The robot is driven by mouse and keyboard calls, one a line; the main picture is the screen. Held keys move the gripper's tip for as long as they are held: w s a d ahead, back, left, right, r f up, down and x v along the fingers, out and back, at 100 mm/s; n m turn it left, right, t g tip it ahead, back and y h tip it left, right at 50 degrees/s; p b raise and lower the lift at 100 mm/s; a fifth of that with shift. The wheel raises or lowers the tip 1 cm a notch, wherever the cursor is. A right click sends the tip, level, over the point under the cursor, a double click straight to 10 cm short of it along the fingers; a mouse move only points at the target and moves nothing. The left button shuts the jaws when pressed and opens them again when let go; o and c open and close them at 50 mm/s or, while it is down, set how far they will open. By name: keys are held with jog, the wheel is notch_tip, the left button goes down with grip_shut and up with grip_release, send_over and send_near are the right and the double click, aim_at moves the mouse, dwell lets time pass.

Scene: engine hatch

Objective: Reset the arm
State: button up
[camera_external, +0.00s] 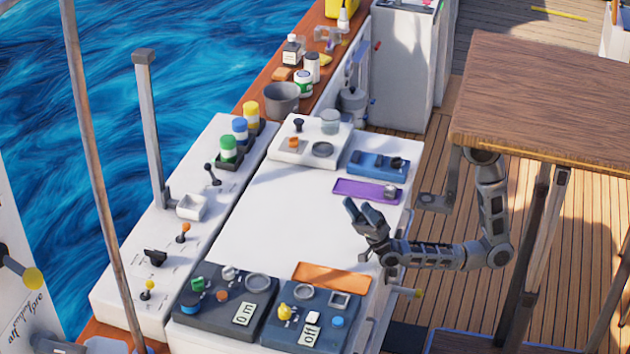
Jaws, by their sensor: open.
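My gripper (364,218) is over the right edge of the white engine hatch top (288,212), with its fingers apart and nothing between them. The arm (440,254) runs left from its elbow, which sits below a brown wooden board at the right. The gripper points up and to the left. It is beside the purple tray (355,189) and the orange tray (331,276), and it appears apart from both. Whether it touches the hatch edge cannot be told from this one view.
Dark control panels (230,303) with knobs sit at the front of the hatch. A blue panel (377,164) and a white panel (309,140) sit at the back. Colored bottles (240,131) stand at the back left. The wooden board (550,95) overhangs the arm. The hatch middle is clear.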

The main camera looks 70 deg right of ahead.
jog(key=s+d+f+n+g+h+b, duration=0.3)
jog(key=s+d+f+g+h, duration=0.9)
jog(key=s+d+f, duration=0.6)
notch_tip(320, 180, down, 4)
jog(key=d, duration=0.2)
jog(key=shift+s+d+f+g+h, duration=0.15)
jog(key=shift+d+f+g+h, duration=0.15)
jog(key=shift+g+h, duration=0.1)
jog(key=shift+c, duration=0.2)
dwell(0.9)
